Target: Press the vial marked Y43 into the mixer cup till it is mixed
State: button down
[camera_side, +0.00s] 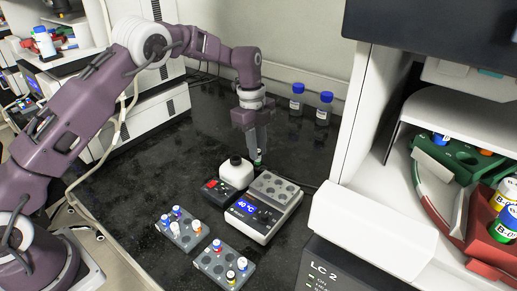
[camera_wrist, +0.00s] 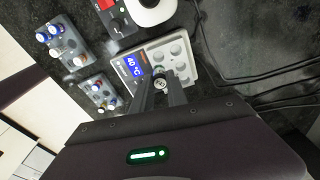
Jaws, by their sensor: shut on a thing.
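My gripper (camera_side: 258,155) is shut on a small vial (camera_side: 259,153), which hangs upright between the fingertips. The vial shows a greenish band in the side view; its marking is too small to read. In the wrist view the vial's pale top (camera_wrist: 160,82) shows between the fingers, over the near edge of the heater block. The mixer (camera_side: 218,190) is a small dark box with a red switch and a white rounded cup (camera_side: 237,171) on it. In the side view the vial is just right of the cup and apart from it. The cup also shows in the wrist view (camera_wrist: 151,12).
A heater block (camera_side: 267,207) reading 40 °C stands right of the mixer, its visible wells empty. Two grey racks (camera_side: 181,230) (camera_side: 222,266) hold several capped vials. Two blue-capped bottles (camera_side: 297,98) (camera_side: 324,109) stand behind. A white machine (camera_side: 385,235) bounds the right side.

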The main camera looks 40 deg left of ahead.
jog(key=shift+w+a+f+n+t, duration=0.2)
jog(key=shift+w+a+f+n, duration=0.4)
jog(key=shift+a+n, duration=1.25)
jog(key=shift+w+a+f+n+t, duration=0.2)
jog(key=shift+a+f+n, duration=0.7)
jog(key=shift+a+n, duration=0.95)
jog(key=shift+w+a+f+n+t, duration=0.3)
jog(key=shift+a+f+n, duration=0.45)
jog(key=shift+a+n, duration=1.1)
jog(key=shift+d+f, duration=0.2)
jog(key=shift+f, duration=0.45)
jog(key=shift+f, duration=0.3)
jog(key=shift+f, duration=0.3)
notch_tip(320, 180, up, 6)
